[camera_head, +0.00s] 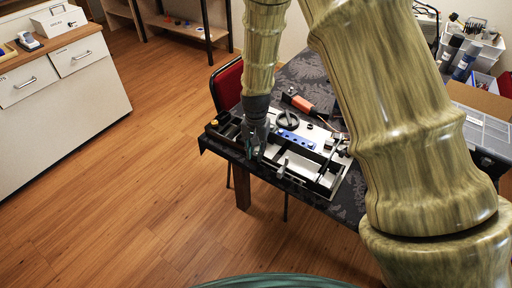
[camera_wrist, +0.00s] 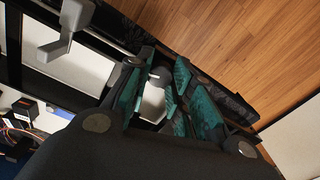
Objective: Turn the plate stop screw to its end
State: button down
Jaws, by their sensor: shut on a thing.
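The framed black and silver device (camera_head: 325,182) lies on the dark patterned table. My gripper (camera_head: 256,152) points down at its front left part. In the wrist view my gripper (camera_wrist: 162,88) has its teal-padded fingers closed around a small grey screw piece (camera_wrist: 158,76), which I take to be the plate stop screw. The fingers hide much of it, and how far it is turned cannot be told. In the head view the screw is hidden behind my gripper.
A grey lever (camera_wrist: 66,32) stands beside my gripper in the wrist view. The device also carries a round black knob (camera_head: 288,119) and a blue block (camera_head: 297,139). An orange-handled tool (camera_head: 301,104) lies behind it. A red chair (camera_head: 228,84) is close by. Wooden floor (camera_head: 130,190) is clear at left.

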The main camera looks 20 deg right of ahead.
aim_at(256, 153)
jog(key=m+p, duration=0.2)
jog(key=m, duration=0.2)
jog(key=shift+r, duration=0.15)
jog(key=shift+m+p, duration=0.5)
jog(key=shift+m, duration=1)
jog(key=c, duration=1.2)
grip_release()
notch_tip(256, 153, up, 12)
jog(key=shift+d, duration=0.1)
